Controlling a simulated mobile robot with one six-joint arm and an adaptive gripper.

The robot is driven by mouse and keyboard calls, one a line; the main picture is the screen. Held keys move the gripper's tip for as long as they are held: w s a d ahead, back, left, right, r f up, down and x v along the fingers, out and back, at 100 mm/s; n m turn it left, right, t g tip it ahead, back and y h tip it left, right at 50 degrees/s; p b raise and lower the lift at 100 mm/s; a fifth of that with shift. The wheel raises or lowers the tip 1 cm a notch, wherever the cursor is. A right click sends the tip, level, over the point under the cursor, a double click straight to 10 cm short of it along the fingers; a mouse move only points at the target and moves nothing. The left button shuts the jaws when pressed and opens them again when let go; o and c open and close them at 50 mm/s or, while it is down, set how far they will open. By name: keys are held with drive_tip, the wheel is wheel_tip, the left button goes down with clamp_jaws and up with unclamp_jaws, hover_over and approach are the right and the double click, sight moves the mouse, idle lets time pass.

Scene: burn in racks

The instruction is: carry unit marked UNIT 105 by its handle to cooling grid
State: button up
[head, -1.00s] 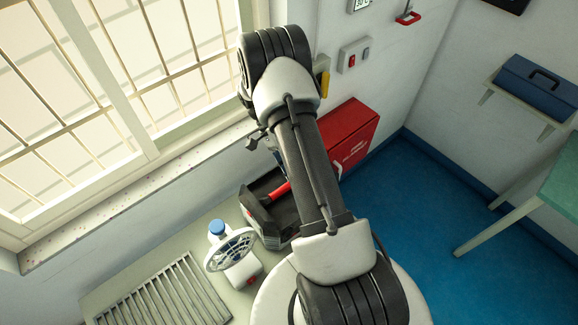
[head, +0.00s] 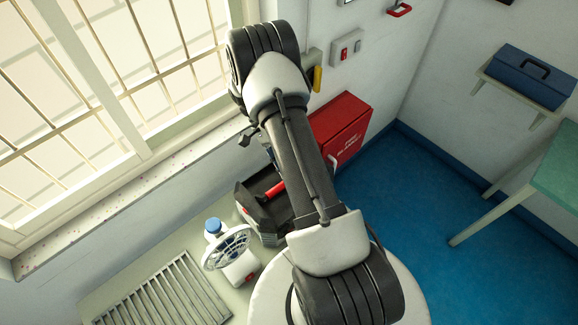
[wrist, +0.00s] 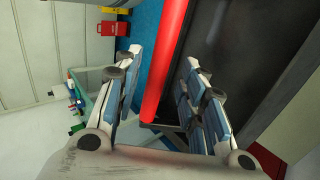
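A dark box-like unit with a grey end (head: 262,222) and a red handle (head: 277,190) stands on the bench behind my arm in the head view. No UNIT 105 marking is readable. In the wrist view the red handle (wrist: 168,60) runs between the fingers of my gripper (wrist: 163,66), with gaps visible beside it, over the unit's dark surface (wrist: 245,50). My gripper is open; in the head view the arm mostly hides it. The cooling grid (head: 165,292), a slatted metal rack, lies bare on the bench at lower left.
A white fan (head: 228,250) and a blue-capped bottle (head: 213,227) stand between the unit and the grid. A red cabinet (head: 342,130) is beyond the unit. The barred window and sill (head: 130,190) line the left. Blue floor (head: 420,200) is clear at right.

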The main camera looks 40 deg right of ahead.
wheel_tip(320, 180, up, 10)
idle(0.6)
idle(0.5)
